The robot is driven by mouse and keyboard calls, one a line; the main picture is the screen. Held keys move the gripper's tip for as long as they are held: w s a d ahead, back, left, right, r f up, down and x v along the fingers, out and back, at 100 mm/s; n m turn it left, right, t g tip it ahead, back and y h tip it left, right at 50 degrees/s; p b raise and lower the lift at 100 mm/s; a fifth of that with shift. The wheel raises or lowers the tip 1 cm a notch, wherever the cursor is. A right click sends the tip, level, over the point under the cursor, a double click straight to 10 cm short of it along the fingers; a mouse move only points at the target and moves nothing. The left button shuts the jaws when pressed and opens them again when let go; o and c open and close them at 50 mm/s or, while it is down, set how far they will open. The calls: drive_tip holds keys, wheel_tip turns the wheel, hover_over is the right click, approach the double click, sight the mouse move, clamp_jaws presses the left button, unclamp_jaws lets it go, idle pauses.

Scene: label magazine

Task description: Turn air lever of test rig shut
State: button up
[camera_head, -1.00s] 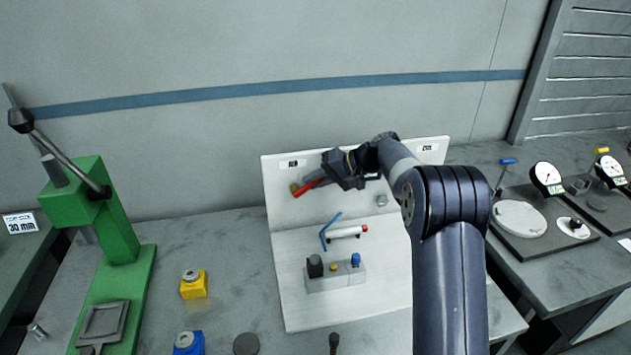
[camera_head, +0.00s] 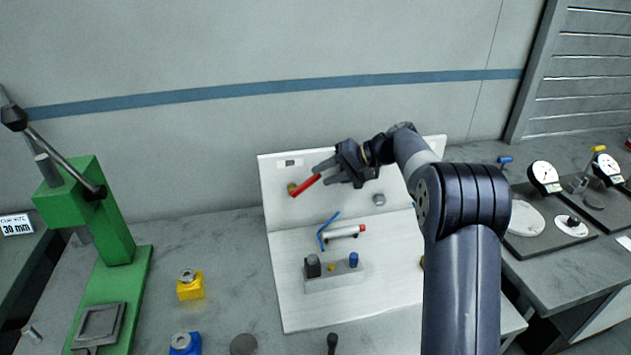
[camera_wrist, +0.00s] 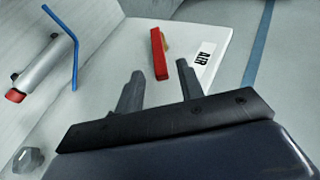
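The red air lever (camera_head: 306,186) sits on the upright white panel of the test rig (camera_head: 275,205), below a small label (camera_head: 290,163). From its brass-coloured pivot at the left it slants up to the right. In the wrist view the red lever (camera_wrist: 158,55) stands beside the "AIR" label (camera_wrist: 203,62). My gripper (camera_head: 319,173) is at the lever's free right end, its fingers spread. In the wrist view the gripper's fingertips (camera_wrist: 160,70) are apart, with the lever's near end in line with the gap; contact cannot be told.
A blue bent tube (camera_head: 322,232) and a white cylinder with a red end (camera_head: 342,232) lie below on the rig. A grey block with knobs (camera_head: 335,280) is in front. A green press (camera_head: 105,215) stands left; dial gauges (camera_head: 545,175) stand right.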

drive_tip(key=v, duration=0.6)
drive_tip(key=shift+b, duration=0.3)
